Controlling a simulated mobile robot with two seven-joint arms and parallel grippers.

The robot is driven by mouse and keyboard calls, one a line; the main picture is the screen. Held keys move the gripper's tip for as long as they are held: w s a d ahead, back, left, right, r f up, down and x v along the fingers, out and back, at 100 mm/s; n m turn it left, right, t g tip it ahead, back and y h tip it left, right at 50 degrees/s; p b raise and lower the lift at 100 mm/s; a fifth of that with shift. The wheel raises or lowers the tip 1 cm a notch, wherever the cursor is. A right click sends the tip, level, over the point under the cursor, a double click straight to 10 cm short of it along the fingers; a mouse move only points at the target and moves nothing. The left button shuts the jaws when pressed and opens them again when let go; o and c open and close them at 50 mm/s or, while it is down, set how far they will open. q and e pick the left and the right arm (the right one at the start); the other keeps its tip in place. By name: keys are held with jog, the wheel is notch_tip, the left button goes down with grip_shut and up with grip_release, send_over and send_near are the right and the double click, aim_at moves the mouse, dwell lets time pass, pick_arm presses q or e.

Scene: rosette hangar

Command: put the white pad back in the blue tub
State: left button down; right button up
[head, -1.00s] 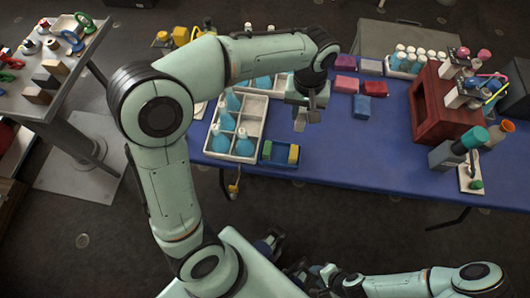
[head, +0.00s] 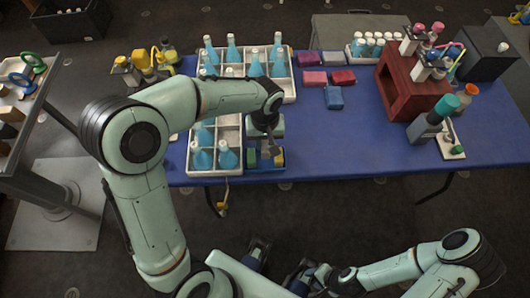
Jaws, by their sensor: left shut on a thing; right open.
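The small blue tub (head: 266,170) sits at the table's near edge, right of the bottle tray. A green pad (head: 252,157) and a yellow pad (head: 280,158) show in it, one towards each side. My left gripper (head: 268,148) points down right over the middle of the tub. It is shut on a small pale thing that looks like the white pad, mostly hidden by the fingers. I cannot tell whether the pad touches the tub. My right gripper (head: 280,262) is open and empty, low in front of the table.
White divided trays (head: 216,170) with blue bottles stand left of and behind the tub. Several coloured blocks (head: 333,97) lie at the table's middle back. A red stand (head: 405,90) and a grey block with a teal cap are at the right. The blue table (head: 350,145) is clear right of the tub.

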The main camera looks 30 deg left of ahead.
aim_at(265, 145)
pick_arm(q)
jog(key=shift+f+b, duration=0.35)
jog(key=shift+f, duration=3)
jog(key=shift+f, duration=0.15)
jog(key=c, duration=1.2)
grip_release()
jog(key=shift+r, duration=0.55)
notch_tip(265, 145, up, 11)
jog(key=shift+r+p, duration=0.15)
jog(key=shift+p, duration=0.65)
